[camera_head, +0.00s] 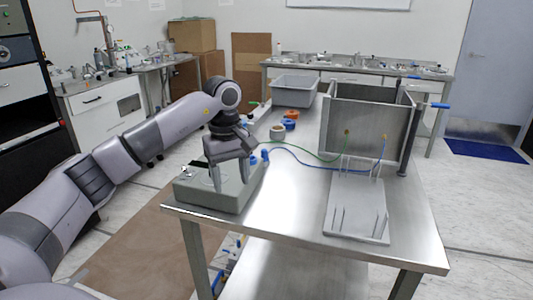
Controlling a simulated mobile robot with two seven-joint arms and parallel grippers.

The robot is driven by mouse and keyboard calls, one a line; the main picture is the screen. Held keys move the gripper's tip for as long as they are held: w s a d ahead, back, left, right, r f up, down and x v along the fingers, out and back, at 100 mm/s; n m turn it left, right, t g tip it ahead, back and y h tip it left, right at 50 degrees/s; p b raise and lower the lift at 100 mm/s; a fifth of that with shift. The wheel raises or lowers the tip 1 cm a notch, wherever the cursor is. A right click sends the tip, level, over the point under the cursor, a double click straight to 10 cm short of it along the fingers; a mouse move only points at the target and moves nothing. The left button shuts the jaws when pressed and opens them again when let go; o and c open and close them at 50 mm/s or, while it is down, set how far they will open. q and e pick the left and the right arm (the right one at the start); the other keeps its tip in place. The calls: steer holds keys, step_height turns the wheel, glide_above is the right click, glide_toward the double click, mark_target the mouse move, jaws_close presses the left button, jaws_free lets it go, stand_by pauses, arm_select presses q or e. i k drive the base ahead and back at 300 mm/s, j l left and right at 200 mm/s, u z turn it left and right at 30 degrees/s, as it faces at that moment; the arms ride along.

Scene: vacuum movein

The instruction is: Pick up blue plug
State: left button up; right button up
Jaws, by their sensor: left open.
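A small blue plug (265,154) is at the left end of a blue cable on the metal table (290,225), by the back right edge of a grey box (222,196). A second small blue piece (253,160) is just left of it; I cannot tell whether it belongs to the same plug. My left gripper (230,180) points down over the grey box, with its fingers apart and nothing seen between them. It is left of the blue plug and apart from it. My right gripper is out of view.
A metal chamber (365,135) stands at the back right, with a green cable (305,151) and the blue cable running to it. A plate with upright pins (357,212) is in front. A grey bin (294,92), orange rings (290,122) and a roll (277,132) are behind. The table's front middle is clear.

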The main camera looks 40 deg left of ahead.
mark_target(264, 152)
steer(key=i+j, duration=0.2)
steer(key=i, duration=0.2)
steer(key=i+j, duration=0.2)
steer(key=i, duration=0.25)
